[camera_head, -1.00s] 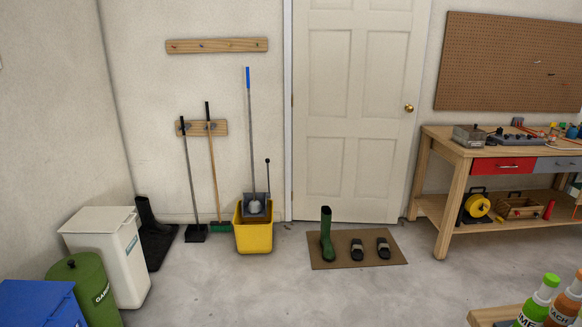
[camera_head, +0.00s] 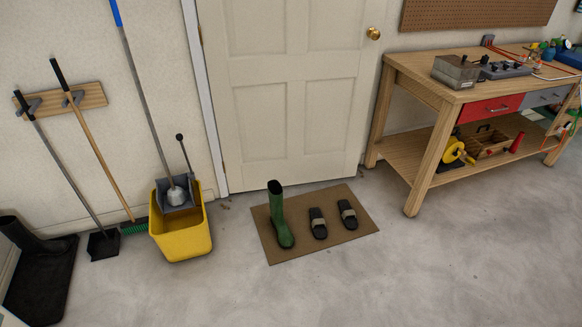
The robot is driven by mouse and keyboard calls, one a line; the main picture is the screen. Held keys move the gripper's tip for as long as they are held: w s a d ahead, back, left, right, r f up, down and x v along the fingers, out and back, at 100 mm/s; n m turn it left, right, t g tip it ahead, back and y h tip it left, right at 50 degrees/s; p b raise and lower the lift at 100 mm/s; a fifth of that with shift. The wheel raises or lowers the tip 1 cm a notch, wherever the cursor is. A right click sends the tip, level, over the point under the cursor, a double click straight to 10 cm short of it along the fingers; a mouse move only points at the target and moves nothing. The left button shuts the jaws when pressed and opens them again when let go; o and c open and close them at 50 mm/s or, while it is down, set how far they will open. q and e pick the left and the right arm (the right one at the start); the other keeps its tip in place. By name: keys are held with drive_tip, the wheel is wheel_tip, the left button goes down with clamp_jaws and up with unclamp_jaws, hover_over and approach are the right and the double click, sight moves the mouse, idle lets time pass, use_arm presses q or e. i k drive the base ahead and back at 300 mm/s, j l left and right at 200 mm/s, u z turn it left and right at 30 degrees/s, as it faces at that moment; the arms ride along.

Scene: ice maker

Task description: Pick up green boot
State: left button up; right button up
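The green boot (camera_head: 279,218) stands upright on the left part of a brown doormat (camera_head: 333,244) in front of the door. A pair of dark sandals (camera_head: 318,223) lies on the same mat, to the right of the boot. Neither of my grippers shows in the head view.
A yellow mop bucket (camera_head: 182,236) stands left of the mat. A wooden workbench (camera_head: 420,180) stands to the right. A black boot (camera_head: 30,237) is on a dark mat (camera_head: 45,285) at far left. The closed door (camera_head: 300,110) is behind. The grey floor (camera_head: 350,290) in front is clear.

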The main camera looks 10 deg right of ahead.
sight(286, 239)
drive_tip(key=i+l+z, duration=0.15)
drive_tip(key=i+z, duration=0.75)
drive_tip(key=i+j+z, duration=0.15)
drive_tip(key=i+z, duration=0.35)
drive_tip(key=i+l, duration=0.1)
drive_tip(key=i, duration=0.3)
drive_tip(key=i+l, duration=0.15)
drive_tip(key=i, duration=0.25)
